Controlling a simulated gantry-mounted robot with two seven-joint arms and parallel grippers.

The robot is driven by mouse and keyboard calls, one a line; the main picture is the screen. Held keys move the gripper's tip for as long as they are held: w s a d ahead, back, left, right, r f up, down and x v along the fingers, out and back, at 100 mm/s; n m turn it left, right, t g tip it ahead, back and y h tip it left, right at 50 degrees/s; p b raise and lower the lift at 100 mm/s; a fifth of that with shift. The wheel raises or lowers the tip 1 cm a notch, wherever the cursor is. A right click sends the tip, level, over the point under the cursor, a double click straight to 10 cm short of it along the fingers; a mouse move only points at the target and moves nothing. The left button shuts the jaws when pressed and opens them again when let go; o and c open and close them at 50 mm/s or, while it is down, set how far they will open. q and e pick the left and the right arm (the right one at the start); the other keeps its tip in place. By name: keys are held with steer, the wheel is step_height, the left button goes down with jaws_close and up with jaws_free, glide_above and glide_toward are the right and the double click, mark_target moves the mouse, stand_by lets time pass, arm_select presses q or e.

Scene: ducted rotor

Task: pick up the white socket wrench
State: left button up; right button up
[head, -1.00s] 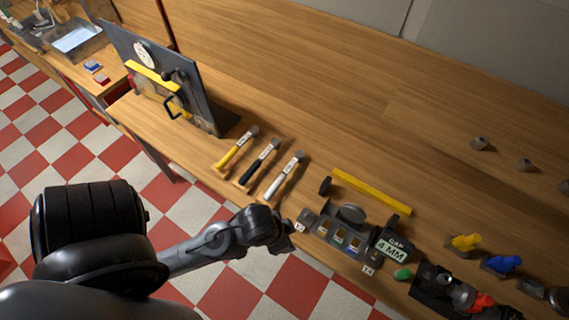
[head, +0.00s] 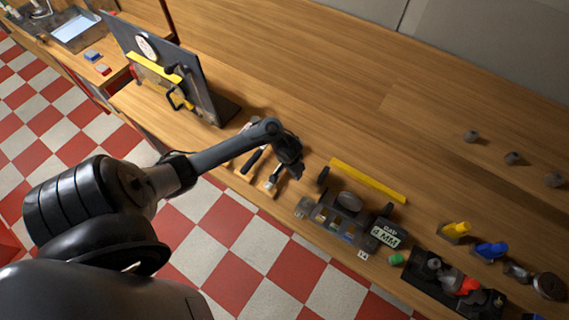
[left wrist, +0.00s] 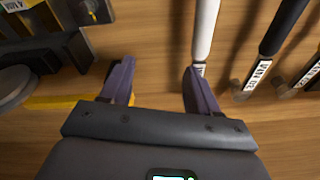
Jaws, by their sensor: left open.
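The white socket wrench (head: 271,184) lies on the wooden bench, its far part hidden by my left arm in the head view. In the left wrist view its white handle (left wrist: 204,30) shows at top centre, with a label lower down beside the right-hand finger. My left gripper (left wrist: 159,66) is open and empty. The handle lies in line with its right-hand finger, not midway between the fingers. Whether they touch cannot be told. In the head view my left gripper (head: 290,170) is over the wrench's far end.
A black-handled wrench (head: 253,160) lies to the left; it also shows in the wrist view (left wrist: 284,28). A yellow bar (head: 368,181) and a dark fixture (head: 346,215) with a "CAP 4 MM" sign stand to the right. A dark upright panel (head: 205,90) stands left.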

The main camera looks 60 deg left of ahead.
arm_select(q)
steer(key=a+n, duration=0.1)
steer(key=a, duration=0.1)
steer(key=a+g, duration=0.1)
steer(key=a, duration=0.1)
steer(key=s+a+r+n, duration=0.1)
steer(key=a, duration=0.1)
steer(key=shift+n+g+h, duration=0.3)
steer(key=shift+s+a+f+b, duration=0.15)
steer(key=shift+f+b, duration=0.15)
step_height(320, 180, down, 3)
steer(key=shift+s+f+b, duration=0.1)
steer(key=shift+f+b, duration=0.1)
steer(key=shift+b, duration=0.6)
steer(key=shift+s+f+b, duration=0.1)
steer(key=shift+f+b, duration=1.05)
steer(key=shift+f, duration=2.15)
steer(key=shift+a, duration=0.1)
jaws_close()
